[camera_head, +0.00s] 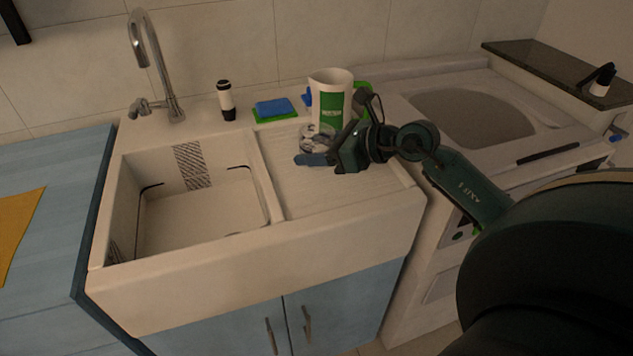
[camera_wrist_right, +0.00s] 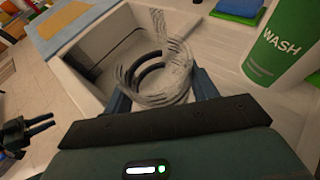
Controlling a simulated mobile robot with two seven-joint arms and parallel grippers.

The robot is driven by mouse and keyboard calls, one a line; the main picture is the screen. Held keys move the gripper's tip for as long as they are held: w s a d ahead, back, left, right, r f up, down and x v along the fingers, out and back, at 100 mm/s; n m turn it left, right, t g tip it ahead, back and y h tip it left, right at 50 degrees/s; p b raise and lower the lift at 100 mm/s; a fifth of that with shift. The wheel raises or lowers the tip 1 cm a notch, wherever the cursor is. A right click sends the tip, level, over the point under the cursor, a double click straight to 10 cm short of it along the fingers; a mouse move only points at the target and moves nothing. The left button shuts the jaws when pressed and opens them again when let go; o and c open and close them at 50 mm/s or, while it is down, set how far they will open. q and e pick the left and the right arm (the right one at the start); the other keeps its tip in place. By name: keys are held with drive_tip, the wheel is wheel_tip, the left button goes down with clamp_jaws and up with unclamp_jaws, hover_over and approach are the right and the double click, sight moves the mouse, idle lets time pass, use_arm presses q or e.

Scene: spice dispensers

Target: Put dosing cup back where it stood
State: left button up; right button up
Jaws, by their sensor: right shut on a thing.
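The dosing cup (camera_head: 317,133) is a small clear, see-through cup on or just above the ribbed drainboard, in front of the white wash container; whether it touches the board I cannot tell. My right gripper (camera_head: 316,154) is shut on it. In the right wrist view, the cup (camera_wrist_right: 158,72) sits between the blue fingers of my right gripper (camera_wrist_right: 162,94), its round rim and wall showing against the sink. My left gripper (camera_wrist_right: 42,124) shows at the left edge of the wrist view, with its dark fingers apart and empty. It is not in the head view.
The white wash container (camera_head: 330,86) with a green label stands close behind the cup. A blue sponge (camera_head: 274,107) on a green one and a black-and-white bottle (camera_head: 226,102) stand along the back. The sink basin (camera_head: 200,215) lies left; the front drainboard (camera_head: 335,198) is clear.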

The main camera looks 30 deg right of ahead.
sight(318, 188)
wheel_tip(318, 188, down, 7)
drive_tip(key=shift+a+r, duration=0.1)
drive_tip(key=shift+r, duration=0.05)
drive_tip(key=shift+b, duration=0.3)
drive_tip(key=o, duration=1.1)
drive_tip(key=shift+s, duration=0.15)
drive_tip(key=b+v, duration=0.1)
drive_tip(key=v, duration=1)
drive_tip(key=shift+s+r, duration=0.2)
drive_tip(key=shift+s, duration=0.1)
